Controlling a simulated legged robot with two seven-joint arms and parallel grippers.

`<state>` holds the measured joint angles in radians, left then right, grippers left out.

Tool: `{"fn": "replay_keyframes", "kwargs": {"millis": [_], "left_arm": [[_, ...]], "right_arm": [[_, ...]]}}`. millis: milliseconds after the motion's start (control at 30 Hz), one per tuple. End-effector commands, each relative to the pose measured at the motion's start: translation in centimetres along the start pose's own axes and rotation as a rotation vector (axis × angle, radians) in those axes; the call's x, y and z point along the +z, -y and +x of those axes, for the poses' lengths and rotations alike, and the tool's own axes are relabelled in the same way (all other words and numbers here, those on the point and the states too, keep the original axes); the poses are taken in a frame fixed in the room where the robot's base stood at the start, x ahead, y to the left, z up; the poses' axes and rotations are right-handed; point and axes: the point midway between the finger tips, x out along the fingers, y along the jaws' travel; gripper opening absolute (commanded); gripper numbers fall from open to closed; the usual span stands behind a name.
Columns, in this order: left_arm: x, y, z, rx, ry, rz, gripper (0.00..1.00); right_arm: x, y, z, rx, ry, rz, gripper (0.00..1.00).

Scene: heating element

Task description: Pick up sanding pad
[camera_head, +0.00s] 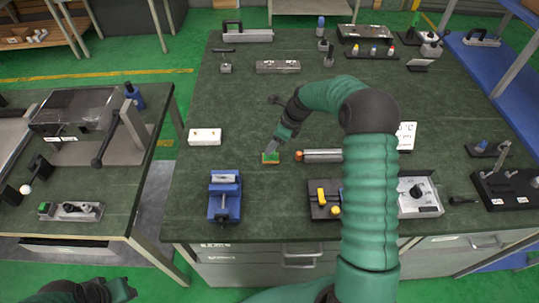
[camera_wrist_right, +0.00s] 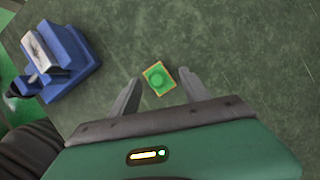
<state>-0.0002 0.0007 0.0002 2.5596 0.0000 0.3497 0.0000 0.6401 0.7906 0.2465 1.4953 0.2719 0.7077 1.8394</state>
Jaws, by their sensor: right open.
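The sanding pad (camera_head: 271,158) is a small green block with an orange edge, lying flat on the dark green bench top (camera_head: 290,200). In the right wrist view the sanding pad (camera_wrist_right: 159,78) lies a little beyond and between the open fingertips. My right gripper (camera_wrist_right: 158,85) is open and empty, with a finger to either side of the pad and no visible contact. In the head view the right gripper (camera_head: 274,146) points down just above the pad. My left gripper (camera_head: 118,291) is at the lower left edge, away from the bench; its jaw opening is unclear.
A blue vise (camera_head: 225,196) stands left of and nearer than the pad; it also shows in the right wrist view (camera_wrist_right: 60,58). A white block (camera_head: 205,137) lies to the left. An orange-tipped rod (camera_head: 318,156) lies close on the right. Bare bench surrounds the pad.

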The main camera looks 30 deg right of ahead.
Motion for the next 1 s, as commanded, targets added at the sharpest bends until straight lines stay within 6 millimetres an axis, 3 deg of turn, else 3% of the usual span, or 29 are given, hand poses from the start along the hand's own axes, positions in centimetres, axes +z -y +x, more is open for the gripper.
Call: {"fn": "replay_keyframes", "kwargs": {"millis": [267, 500, 900, 1000], "left_arm": [[-0.1, 0.0, -0.6, 0.000, 0.000, -0.001, 0.36], [-0.1, 0.0, -0.5, 0.000, 0.000, 0.000, 0.36], [-0.1, 0.0, -0.5, 0.000, 0.000, 0.000, 0.36], [-0.1, 0.0, -0.5, 0.000, 0.000, -0.001, 0.36]], "right_arm": [[-0.5, -0.1, 4.5, 0.003, 0.000, 0.002, 0.54], [-0.5, -0.1, 4.8, 0.001, 0.000, 0.001, 0.54], [-0.5, -0.1, 4.8, 0.001, 0.000, 0.000, 0.02], [-0.5, -0.1, 4.8, 0.001, 0.000, 0.001, 0.00]]}}
